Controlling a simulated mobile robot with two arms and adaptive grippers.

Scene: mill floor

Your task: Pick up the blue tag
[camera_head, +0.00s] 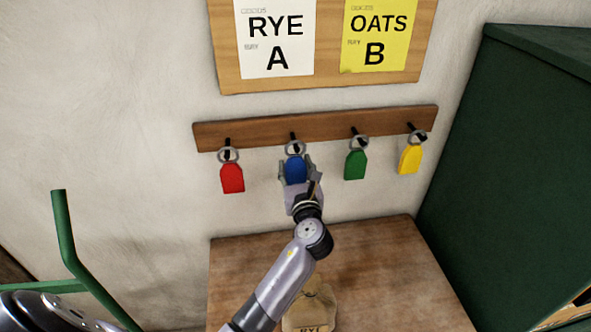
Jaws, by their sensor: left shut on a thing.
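The blue tag (295,168) hangs by its ring from the second hook from the left on a wooden rail (320,127) on the wall. My left gripper (297,177) is shut on the lower part of the blue tag, with one finger on each side. The ring (295,147) still shows at the hook. The gripper hides the bottom of the tag. My right gripper does not show.
A red tag (232,178) hangs to the left, and green (355,164) and yellow (411,158) tags to the right. A wooden table (375,275) below bears a small sack (309,308). A dark green cabinet (520,150) stands right, a green metal frame (66,235) left.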

